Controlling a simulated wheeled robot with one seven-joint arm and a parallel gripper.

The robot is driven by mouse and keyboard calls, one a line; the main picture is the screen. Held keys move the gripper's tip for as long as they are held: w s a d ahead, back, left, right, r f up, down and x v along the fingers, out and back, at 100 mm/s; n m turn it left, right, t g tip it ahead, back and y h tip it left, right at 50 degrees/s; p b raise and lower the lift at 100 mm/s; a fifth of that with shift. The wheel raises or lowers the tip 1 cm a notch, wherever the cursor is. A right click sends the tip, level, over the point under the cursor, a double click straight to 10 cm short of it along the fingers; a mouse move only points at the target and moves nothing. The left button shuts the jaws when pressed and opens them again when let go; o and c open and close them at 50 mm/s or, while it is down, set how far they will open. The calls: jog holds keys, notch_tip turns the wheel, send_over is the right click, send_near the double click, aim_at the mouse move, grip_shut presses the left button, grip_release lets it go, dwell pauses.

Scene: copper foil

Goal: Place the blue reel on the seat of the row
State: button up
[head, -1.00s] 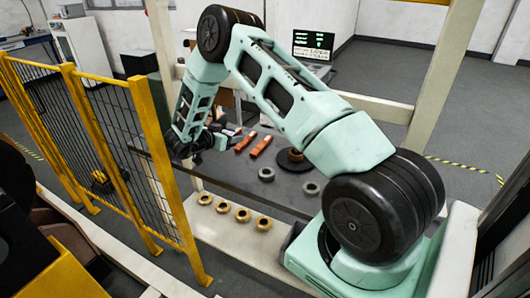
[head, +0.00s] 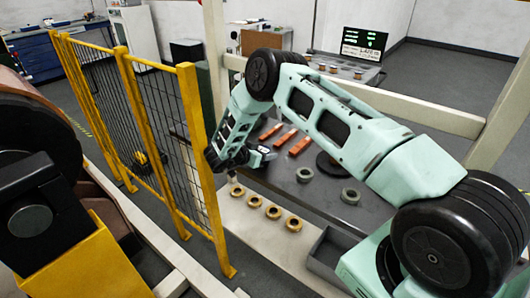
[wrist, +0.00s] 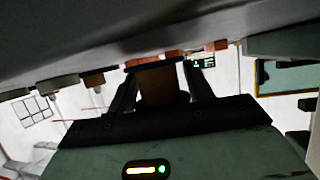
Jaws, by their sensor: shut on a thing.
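My gripper (head: 262,157) is low over the dark table, just behind the row of brass-coloured rings (head: 273,212). In the wrist view its two dark fingers are shut on a copper-brown body with a dark blue edge (wrist: 160,88), which I take to be the blue reel. In the head view the held reel is hard to make out beside the gripper. The rings sit in a line on the pale front ledge (head: 240,218). I cannot tell which spot is the seat.
Orange pieces (head: 286,138), grey rings (head: 350,196) and a black disc (head: 328,168) lie on the dark table. A yellow mesh fence (head: 187,140) stands close left of my gripper. A grey tray (head: 330,252) is at the front right. A table behind holds small reels (head: 333,69).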

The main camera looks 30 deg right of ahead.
jog(key=shift+f, duration=0.3)
jog(key=shift+f, duration=0.15)
jog(key=o, duration=1)
